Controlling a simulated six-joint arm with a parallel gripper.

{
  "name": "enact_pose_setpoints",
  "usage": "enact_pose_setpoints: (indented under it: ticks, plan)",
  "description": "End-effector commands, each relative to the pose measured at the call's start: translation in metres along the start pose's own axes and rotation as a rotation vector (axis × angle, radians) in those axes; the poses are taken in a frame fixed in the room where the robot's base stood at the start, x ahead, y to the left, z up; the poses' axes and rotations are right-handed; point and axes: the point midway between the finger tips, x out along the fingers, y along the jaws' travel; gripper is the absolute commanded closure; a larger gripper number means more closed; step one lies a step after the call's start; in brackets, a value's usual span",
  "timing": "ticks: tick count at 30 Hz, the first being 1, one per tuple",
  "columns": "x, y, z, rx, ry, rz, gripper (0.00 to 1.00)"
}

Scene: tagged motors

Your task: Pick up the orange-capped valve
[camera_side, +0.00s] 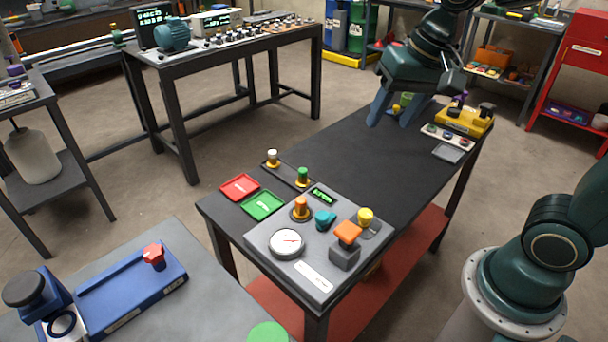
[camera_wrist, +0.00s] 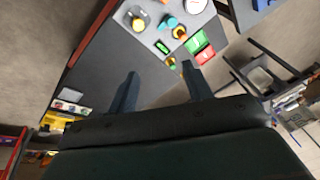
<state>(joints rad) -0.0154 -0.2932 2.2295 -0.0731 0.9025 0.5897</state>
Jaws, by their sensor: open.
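The orange-capped valve (camera_side: 301,207) stands upright on a brass-coloured base at the back left of the grey panel on the black table. It also shows near the top of the wrist view (camera_wrist: 179,31). My gripper (camera_side: 389,123) is open and empty over the table's far part, well apart from the valve. In the wrist view its two fingers (camera_wrist: 159,68) are spread, with the valve beyond them. A separate orange block (camera_side: 347,232) sits on a grey box on the panel.
Near the valve are a teal part (camera_side: 325,219), a yellow-capped part (camera_side: 365,217), a gauge (camera_side: 287,243) and a green-capped part (camera_side: 303,176). Red (camera_side: 240,187) and green (camera_side: 263,205) trays lie left. A yellow box (camera_side: 465,121) stands far right. The table's middle is clear.

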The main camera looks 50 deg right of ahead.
Motion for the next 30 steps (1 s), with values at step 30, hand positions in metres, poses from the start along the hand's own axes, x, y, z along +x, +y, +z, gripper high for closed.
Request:
enact_pose_setpoints:
  ticks: [30]
  plan:
    - [0.17,-0.077,-0.084,0.822,-0.245,0.211,0.5]
